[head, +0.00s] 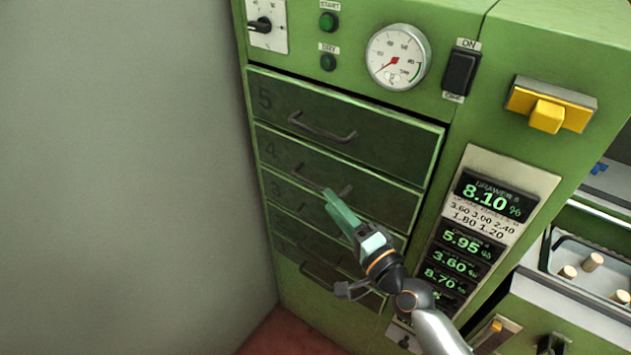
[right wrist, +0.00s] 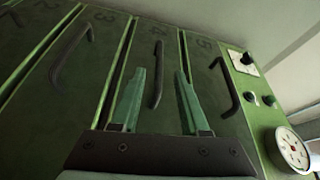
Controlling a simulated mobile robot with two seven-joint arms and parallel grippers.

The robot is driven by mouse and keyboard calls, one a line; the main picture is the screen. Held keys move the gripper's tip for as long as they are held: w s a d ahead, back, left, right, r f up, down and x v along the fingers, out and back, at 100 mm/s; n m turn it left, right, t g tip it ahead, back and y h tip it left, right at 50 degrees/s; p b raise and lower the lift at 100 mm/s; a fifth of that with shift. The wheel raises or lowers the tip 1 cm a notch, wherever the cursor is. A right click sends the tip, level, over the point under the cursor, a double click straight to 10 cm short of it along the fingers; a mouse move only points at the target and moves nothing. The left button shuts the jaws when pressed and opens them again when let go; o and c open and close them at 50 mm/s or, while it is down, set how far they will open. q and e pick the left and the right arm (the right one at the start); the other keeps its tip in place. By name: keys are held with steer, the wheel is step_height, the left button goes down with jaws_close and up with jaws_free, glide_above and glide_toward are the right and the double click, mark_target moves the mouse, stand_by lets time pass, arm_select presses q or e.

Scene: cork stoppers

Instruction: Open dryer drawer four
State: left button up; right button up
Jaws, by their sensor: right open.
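Drawer four (head: 390,201) is a dark green drawer front marked 4, below drawer five (head: 390,140) in the green dryer. It looks closed. Its dark bar handle (head: 308,176) is partly hidden by my right gripper (head: 332,197) in the head view. In the right wrist view my right gripper (right wrist: 158,85) is open, with green fingers on either side of the drawer four handle (right wrist: 158,75). The fingers look spread around it; I cannot tell whether they touch it. My left gripper is not in view.
Drawer five's handle (head: 322,129) is just above, and drawer three's handle (right wrist: 70,55) is on the other side. A display panel (head: 480,230) stands right of the drawers. A tray with corks (head: 592,262) is at right. Grey wall (head: 120,150) fills the left.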

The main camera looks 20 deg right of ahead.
mark_target(316, 183)
steer(key=x, duration=0.7)
jaws_close()
stand_by(0.3)
stand_by(1.1)
